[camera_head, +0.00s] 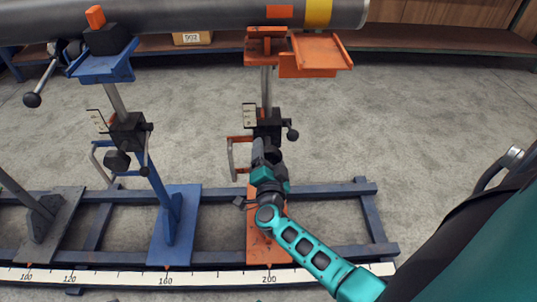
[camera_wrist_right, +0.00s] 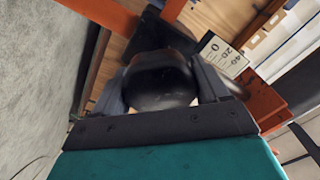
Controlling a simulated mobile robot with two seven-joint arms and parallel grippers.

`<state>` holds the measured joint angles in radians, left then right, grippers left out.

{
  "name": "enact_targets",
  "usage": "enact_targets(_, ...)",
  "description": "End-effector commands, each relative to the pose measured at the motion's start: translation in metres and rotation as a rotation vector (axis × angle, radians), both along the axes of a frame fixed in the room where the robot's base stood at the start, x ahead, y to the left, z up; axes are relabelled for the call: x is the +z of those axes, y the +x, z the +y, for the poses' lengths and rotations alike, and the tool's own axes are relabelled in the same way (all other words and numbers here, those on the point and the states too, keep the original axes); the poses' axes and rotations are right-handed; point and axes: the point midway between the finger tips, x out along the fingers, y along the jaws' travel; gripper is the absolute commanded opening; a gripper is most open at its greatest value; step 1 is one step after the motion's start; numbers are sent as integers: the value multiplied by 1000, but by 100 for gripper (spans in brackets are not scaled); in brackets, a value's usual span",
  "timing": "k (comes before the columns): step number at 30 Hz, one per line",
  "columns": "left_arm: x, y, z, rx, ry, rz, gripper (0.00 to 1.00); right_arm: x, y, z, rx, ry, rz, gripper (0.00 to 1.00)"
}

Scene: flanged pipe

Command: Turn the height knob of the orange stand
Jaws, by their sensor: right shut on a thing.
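The orange stand (camera_head: 255,215) rises from the blue floor frame, with an orange cradle (camera_head: 267,45) at its top under the pipe. A black clamp block with a small scale plate (camera_head: 250,115) sits on its post. My right gripper (camera_head: 262,150) reaches up to the front of this block. In the right wrist view, its grey fingers (camera_wrist_right: 158,85) lie either side of the round black height knob (camera_wrist_right: 160,80) and are shut on it. In the head view the gripper mostly hides the knob. My left gripper is not in view.
A grey pipe (camera_head: 180,14) with orange and yellow bands lies across the stands. A blue stand (camera_head: 172,225) with its own knob and handle is to the left. A ruler strip (camera_head: 215,276) runs along the front. The floor at right is clear.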

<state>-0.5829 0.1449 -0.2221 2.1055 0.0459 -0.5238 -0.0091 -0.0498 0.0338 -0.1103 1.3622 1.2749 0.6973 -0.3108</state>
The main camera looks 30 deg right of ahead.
Motion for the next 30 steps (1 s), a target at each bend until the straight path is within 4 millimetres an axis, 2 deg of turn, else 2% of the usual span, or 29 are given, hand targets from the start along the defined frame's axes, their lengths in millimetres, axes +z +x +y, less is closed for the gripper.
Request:
enact_targets(9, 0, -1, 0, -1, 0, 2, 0, -1, 0, 0, 1, 1, 2, 44)
enact_targets(10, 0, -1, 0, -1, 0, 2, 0, -1, -1, 0, 1, 1, 2, 77)
enact_targets(17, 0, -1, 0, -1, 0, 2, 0, 0, 0, 0, 0, 0, 2, 98)
enact_targets(30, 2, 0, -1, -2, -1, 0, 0, 0, 0, 2, 1, -1, 1, 98)
